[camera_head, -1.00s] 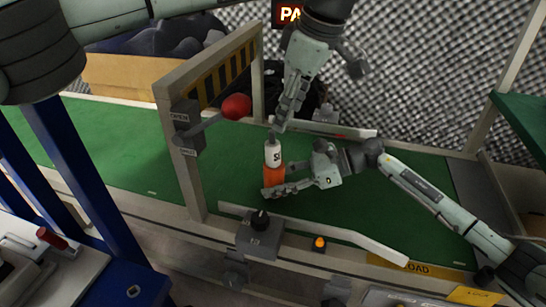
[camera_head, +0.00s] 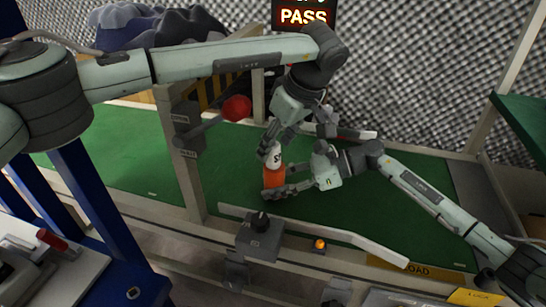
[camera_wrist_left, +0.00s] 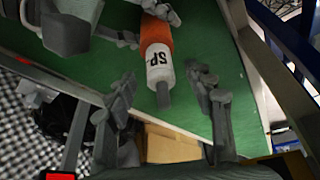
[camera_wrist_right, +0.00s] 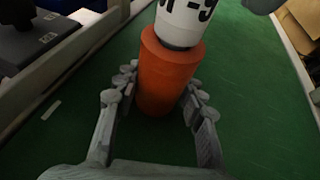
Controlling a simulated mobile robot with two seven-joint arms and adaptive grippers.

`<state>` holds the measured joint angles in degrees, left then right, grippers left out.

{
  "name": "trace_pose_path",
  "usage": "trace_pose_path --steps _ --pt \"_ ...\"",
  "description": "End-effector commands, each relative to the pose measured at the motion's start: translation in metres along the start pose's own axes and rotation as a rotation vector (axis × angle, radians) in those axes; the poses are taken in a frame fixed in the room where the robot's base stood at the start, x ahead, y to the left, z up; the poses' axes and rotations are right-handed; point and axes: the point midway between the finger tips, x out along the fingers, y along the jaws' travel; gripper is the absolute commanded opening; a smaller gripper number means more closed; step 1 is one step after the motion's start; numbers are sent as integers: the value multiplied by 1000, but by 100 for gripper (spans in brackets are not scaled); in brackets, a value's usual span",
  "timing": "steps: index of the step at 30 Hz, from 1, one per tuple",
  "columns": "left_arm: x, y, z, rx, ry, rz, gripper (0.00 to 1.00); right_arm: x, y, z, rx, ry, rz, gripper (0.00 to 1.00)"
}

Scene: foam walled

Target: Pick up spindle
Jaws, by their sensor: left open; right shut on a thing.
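The spindle (camera_head: 273,175) stands upright on the green conveyor belt, with an orange body, a white labelled upper part and a grey tip. It also shows in the left wrist view (camera_wrist_left: 158,52) and the right wrist view (camera_wrist_right: 168,72). My right gripper (camera_head: 277,187) is shut on its orange lower body, one finger on each side; its fingers also show in the right wrist view (camera_wrist_right: 160,95). My left gripper (camera_head: 271,143) is open above the spindle, its fingers near the white top. In the left wrist view its fingers (camera_wrist_left: 160,90) are spread either side of the grey tip.
A wooden frame with a red-knobbed lever (camera_head: 236,108) stands left of the spindle. Pale guide rails (camera_head: 330,232) edge the green belt (camera_head: 120,150). A dark knob box (camera_head: 259,236) sits at the near rail. A lit PASS sign (camera_head: 303,16) hangs behind. The belt right of my right gripper is clear.

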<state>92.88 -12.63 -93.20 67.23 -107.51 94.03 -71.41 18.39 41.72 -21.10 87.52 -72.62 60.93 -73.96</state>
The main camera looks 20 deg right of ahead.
Motion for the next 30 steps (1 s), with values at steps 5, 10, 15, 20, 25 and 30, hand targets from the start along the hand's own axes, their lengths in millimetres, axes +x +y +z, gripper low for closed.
trace_pose_path --steps 5,10,15,20,25,30 --pt "24 0 0 0 -1 -1 53 0 0 0 0 0 0 7" --pt "26 0 -1 1 0 1 53 0 0 0 0 0 0 7" --pt "26 0 -1 1 0 1 39 0 0 0 0 0 0 7" --pt "26 0 -1 0 0 1 20 0 0 0 0 0 0 7" --pt "26 0 0 0 0 1 0 0 0 0 0 0 0 7" --pt "26 0 -1 0 0 1 0 0 0 0 0 0 0 7"
